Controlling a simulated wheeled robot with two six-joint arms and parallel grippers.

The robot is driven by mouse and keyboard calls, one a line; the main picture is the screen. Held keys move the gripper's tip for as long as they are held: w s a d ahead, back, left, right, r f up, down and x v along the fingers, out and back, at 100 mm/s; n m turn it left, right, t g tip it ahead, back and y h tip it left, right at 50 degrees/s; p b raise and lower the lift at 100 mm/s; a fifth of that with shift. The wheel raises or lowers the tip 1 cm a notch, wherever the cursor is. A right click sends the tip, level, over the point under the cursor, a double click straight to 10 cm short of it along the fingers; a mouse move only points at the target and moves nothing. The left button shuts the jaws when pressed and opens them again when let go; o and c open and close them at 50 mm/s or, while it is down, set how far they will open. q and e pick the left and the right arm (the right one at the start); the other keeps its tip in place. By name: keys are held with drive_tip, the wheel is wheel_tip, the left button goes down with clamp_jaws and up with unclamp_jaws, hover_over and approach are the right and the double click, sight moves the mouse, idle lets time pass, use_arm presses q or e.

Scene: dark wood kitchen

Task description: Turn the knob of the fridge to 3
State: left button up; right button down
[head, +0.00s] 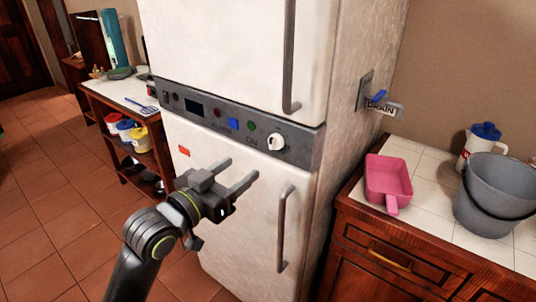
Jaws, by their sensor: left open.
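The white fridge (235,50) stands in the middle of the head view, with a dark control panel (312,146) between its upper and lower doors. The white round knob (276,142) sits on the right part of the panel, beside a green light. The number it points to is too small to read. My left gripper (250,177) is open and empty in front of the lower door, below and a little left of the knob, with its fingers pointing right. It appears apart from the knob. My right gripper is not in view.
Vertical handles stand out from the upper door (289,60) and lower door (282,225). At right, a wooden cabinet (385,262) carries a pink scoop (388,182) and a grey bucket (497,192). A low shelf (150,118) stands left. Tiled floor (60,215) is open at left.

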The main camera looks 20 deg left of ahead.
sight(270, 147)
use_arm(q)
drive_tip(key=p+x, duration=0.1)
drive_tip(key=x, duration=1)
drive_tip(key=shift+w, duration=0.1)
drive_tip(key=c, duration=1)
drive_tip(key=shift+f, duration=0.1)
